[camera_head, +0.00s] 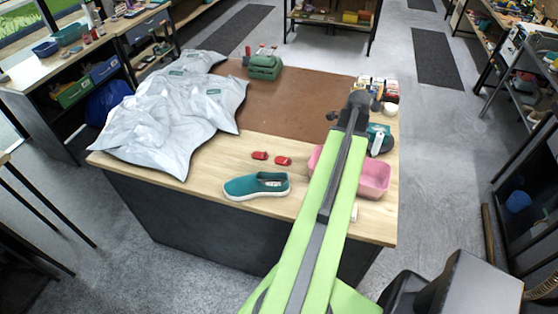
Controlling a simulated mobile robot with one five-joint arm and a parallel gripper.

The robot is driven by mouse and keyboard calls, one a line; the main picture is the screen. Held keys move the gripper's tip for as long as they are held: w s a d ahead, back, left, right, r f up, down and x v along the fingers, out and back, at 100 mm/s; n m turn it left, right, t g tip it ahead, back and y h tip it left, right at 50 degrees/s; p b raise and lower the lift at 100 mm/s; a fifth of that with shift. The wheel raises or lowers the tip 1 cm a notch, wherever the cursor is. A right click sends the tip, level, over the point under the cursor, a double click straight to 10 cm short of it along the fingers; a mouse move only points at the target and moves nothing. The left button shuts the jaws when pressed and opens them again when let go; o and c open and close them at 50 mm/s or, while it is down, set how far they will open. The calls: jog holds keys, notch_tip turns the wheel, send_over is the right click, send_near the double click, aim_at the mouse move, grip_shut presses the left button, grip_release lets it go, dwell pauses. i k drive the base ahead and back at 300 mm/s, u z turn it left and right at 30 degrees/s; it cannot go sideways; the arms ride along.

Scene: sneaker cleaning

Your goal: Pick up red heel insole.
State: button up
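Two small red heel insoles lie side by side on the bare wood of the workbench (215,170), the left one (260,155) and the right one (283,161). A teal slip-on sneaker (246,188) lies just in front of them. My green arm reaches up from the bottom of the picture, to the right of the insoles. Its dark end, with my gripper (356,101), shows over the back right of the bench, apart from both insoles. The fingers are too small and dark to read.
A pink tray (376,178) sits at the right, partly hidden by my arm. A teal and white item (379,139) and several small containers stand behind it. Silver-grey bags (165,115) cover the left. A green caddy (264,67) stands at the back. The brown mat (300,95) is mostly clear.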

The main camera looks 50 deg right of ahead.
aim_at(285, 162)
jog(key=i, duration=0.85)
jog(key=z, duration=0.05)
